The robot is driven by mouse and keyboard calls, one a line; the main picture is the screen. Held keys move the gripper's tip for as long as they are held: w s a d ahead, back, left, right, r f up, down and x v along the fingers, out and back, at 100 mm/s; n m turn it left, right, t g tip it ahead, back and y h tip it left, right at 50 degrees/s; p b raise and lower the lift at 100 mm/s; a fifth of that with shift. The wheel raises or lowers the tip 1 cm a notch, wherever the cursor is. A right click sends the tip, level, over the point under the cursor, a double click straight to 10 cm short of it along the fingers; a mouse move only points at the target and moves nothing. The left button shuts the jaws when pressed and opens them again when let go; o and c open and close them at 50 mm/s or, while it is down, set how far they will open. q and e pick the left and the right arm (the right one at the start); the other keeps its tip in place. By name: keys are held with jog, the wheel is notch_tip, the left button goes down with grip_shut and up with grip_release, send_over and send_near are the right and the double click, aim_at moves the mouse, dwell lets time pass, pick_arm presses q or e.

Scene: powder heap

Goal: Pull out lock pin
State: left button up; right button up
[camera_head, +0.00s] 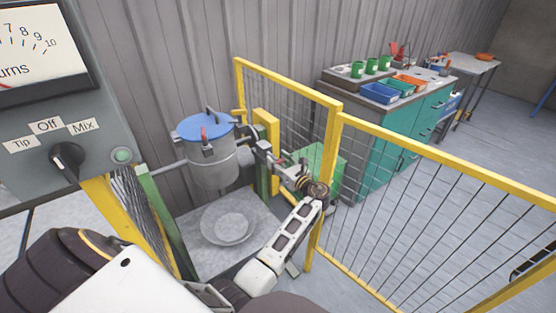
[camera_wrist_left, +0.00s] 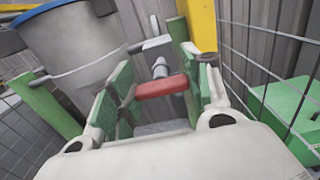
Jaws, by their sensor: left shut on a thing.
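The lock pin shows in the left wrist view as a red handle (camera_wrist_left: 161,87) with a grey metal part just behind it. My left gripper (camera_wrist_left: 155,92) is shut on the red handle, which spans between its two green finger pads. In the head view my left gripper (camera_head: 282,163) is at the right side of the drum's stand, and the pin is too small there to make out. The grey drum (camera_head: 212,168) with a blue lid (camera_head: 204,127) hangs upright in the stand. My right gripper is in neither view.
A yellow mesh fence (camera_head: 430,160) stands right of the stand. A round pale dish (camera_head: 228,224) lies below the drum. A control box (camera_head: 60,150) with a Tip, Off, Mix knob is at the left. A teal bench (camera_head: 385,150) with bins stands behind the fence.

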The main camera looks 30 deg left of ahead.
pick_arm(q)
jog(key=shift+d+f, duration=0.15)
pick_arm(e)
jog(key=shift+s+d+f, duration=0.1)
pick_arm(q)
jog(key=o, duration=1.2)
jog(key=shift+d, duration=0.1)
jog(key=shift+o, duration=1.3)
jog(key=shift+s+d, duration=0.1)
jog(key=shift+s, duration=0.05)
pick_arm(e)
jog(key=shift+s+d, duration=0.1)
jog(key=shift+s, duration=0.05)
pick_arm(q)
jog(key=shift+a, duration=0.3)
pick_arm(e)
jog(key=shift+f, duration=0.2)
pick_arm(q)
jog(key=shift+b+x, duration=0.9)
jog(key=shift+x, duration=0.35)
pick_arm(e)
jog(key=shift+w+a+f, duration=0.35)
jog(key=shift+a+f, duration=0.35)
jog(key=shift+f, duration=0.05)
